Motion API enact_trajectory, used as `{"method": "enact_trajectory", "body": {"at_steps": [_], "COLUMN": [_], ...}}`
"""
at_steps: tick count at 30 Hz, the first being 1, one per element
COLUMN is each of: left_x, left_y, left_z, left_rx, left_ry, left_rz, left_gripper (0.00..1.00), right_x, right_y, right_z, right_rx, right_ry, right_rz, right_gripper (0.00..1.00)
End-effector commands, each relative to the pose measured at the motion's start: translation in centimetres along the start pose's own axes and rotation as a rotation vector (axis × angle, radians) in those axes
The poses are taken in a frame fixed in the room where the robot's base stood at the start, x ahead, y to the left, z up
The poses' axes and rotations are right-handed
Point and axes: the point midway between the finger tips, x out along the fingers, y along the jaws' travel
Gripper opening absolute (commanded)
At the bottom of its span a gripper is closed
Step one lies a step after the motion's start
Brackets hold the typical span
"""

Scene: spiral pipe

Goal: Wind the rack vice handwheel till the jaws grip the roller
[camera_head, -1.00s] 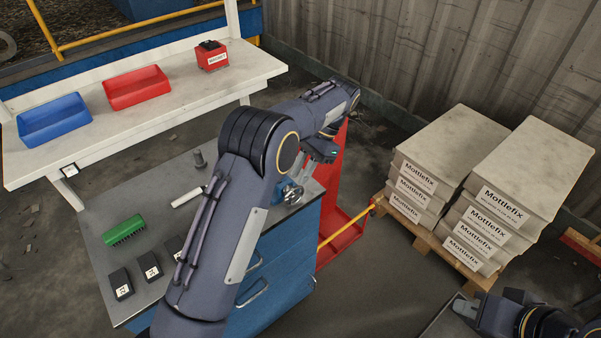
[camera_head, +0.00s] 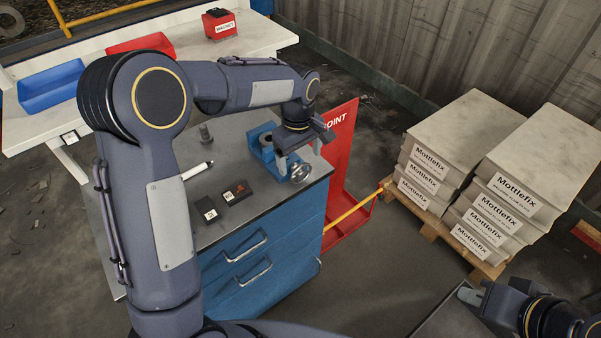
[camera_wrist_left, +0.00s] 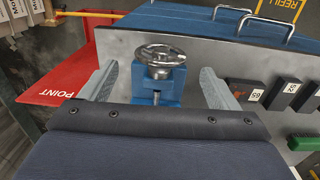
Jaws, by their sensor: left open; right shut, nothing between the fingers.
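The blue rack vice (camera_head: 256,143) stands on the grey bench top near its right end. Its silver handwheel (camera_head: 300,172) faces the bench's front edge; it also shows in the left wrist view (camera_wrist_left: 160,56). A grey round piece (camera_head: 266,139) shows in the vice; I cannot tell if it is the roller or how the jaws sit on it. My left gripper (camera_head: 298,160) is open above the vice. In the left wrist view its fingers stand on either side of the vice and wheel, apart from them. My right gripper (camera_head: 474,297) is shut and empty at lower right.
Dark blocks (camera_head: 237,191), a white cylinder (camera_head: 197,171) and a grey post (camera_head: 205,133) stand on the bench. A red panel (camera_head: 340,150) and yellow bar (camera_head: 352,212) are at its right. Stacked Mottlefix bags (camera_head: 440,150) sit on a pallet. A white table is behind.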

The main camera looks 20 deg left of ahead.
Motion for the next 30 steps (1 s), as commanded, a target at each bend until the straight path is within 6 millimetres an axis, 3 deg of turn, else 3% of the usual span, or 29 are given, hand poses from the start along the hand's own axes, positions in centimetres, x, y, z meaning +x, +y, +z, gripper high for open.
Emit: {"method": "enact_trajectory", "body": {"at_steps": [10, 22, 30], "left_x": [5.4, 6.5, 6.5], "left_y": [-0.1, -0.1, -0.1], "left_z": [0.0, 0.0, 0.0], "left_rx": [0.002, 0.004, 0.004], "left_ry": [-0.002, 0.000, 0.000], "left_rz": [-0.007, -0.004, -0.004], "left_gripper": [0.83, 0.83, 0.50], "right_x": [-0.3, -0.3, -0.3], "right_y": [-0.1, -0.1, -0.1], "right_z": [-0.1, -0.1, -0.1], "right_rx": [0.000, 0.000, 0.000], "right_ry": [0.000, 0.000, 0.000], "right_rz": [0.000, 0.000, 0.000], "right_gripper": [0.00, 0.00, 0.00]}}
